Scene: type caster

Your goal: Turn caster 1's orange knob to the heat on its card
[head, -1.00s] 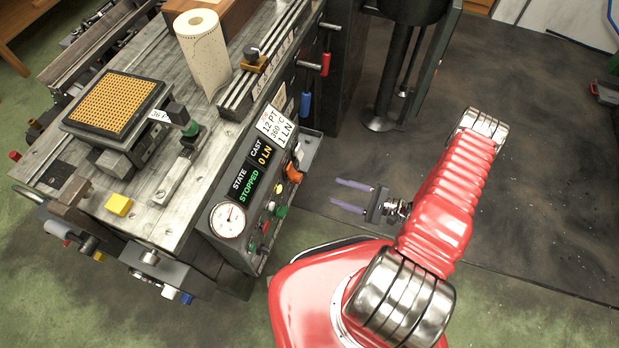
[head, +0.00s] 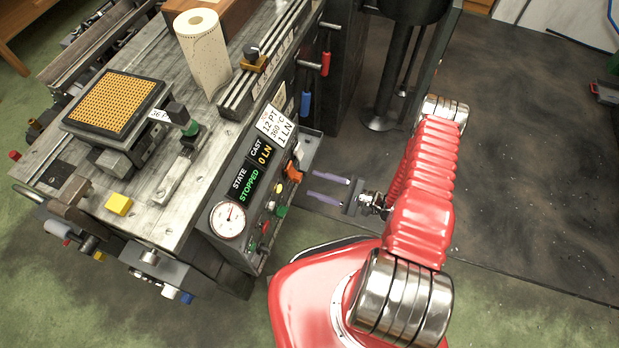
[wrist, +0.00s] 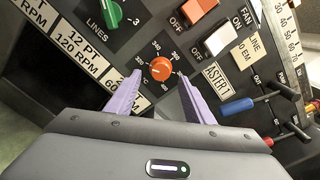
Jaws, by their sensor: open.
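The orange knob (wrist: 160,69) shows in the wrist view on a dark panel, with a ring of heat numbers around it. Its pointer's exact setting is too small to tell. In the head view the orange knob (head: 293,172) sits on the near side of the caster's panel. The card (head: 271,125) above the panel reads 12 PT, 360 °C, 1 LN. My gripper (head: 328,187) is open, its two purple fingers apart and pointing at the panel. In the wrist view the fingers (wrist: 158,92) lie on either side of the knob in the picture; contact is not visible.
A green LINES knob (wrist: 113,12) and orange and white switches (wrist: 221,39) lie near the orange knob. Blue and red levers (wrist: 238,108) stick out at the right. The display (head: 248,184) reads STOPPED, 0 LN. Dark floor (head: 480,220) right of the arm is clear.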

